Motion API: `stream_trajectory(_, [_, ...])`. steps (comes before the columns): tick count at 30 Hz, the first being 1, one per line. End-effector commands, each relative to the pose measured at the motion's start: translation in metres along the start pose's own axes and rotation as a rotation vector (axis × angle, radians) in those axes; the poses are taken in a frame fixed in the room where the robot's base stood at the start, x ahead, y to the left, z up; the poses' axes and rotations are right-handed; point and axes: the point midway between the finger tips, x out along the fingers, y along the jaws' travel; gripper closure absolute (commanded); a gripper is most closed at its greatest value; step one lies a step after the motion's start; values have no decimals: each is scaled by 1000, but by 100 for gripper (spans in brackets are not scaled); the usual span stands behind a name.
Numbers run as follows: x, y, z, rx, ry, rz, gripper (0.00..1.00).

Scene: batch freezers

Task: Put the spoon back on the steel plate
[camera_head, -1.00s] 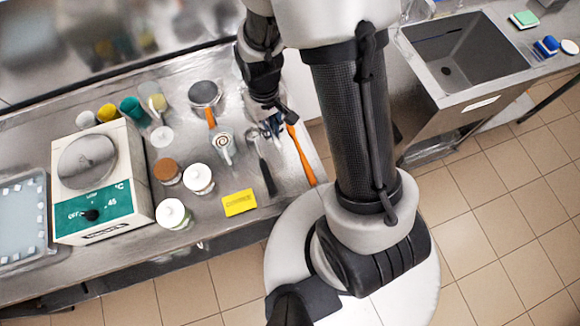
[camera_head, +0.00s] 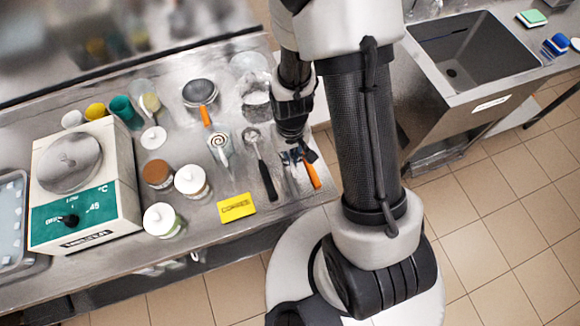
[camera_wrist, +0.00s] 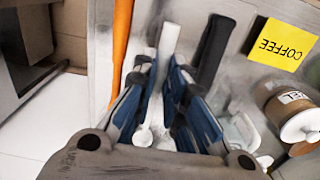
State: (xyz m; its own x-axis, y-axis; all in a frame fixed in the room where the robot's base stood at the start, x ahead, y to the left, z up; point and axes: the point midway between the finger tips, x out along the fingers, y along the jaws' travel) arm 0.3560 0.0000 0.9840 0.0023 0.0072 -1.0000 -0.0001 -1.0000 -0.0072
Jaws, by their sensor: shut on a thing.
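My gripper (camera_head: 291,156) is low over the right end of the steel bench, between an orange-handled tool (camera_head: 313,175) and a black-handled tool (camera_head: 265,175). In the wrist view its blue-padded fingers (camera_wrist: 163,103) are closed around a pale spoon-like thing (camera_wrist: 168,42), whose far end points up the picture. Its other end is partly hidden by the fingers. I cannot tell whether it touches the bench. A round steel plate (camera_head: 70,162) tops the white and green machine at the left; whether this is the task's plate is not clear.
A yellow COFFEE card (camera_head: 236,207) lies near the bench's front edge. Lidded jars (camera_head: 191,181), cups (camera_head: 125,110) and a small pan (camera_head: 200,91) stand left of my gripper. Clear glassware (camera_head: 250,66) is behind it. A sink (camera_head: 465,65) is at the right.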

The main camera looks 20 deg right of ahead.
Motion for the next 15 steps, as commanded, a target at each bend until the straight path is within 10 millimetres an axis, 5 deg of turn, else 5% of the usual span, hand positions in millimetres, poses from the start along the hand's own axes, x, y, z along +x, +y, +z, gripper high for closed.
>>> stream_trajectory(15, [61,0,0,0,-2,0,100])
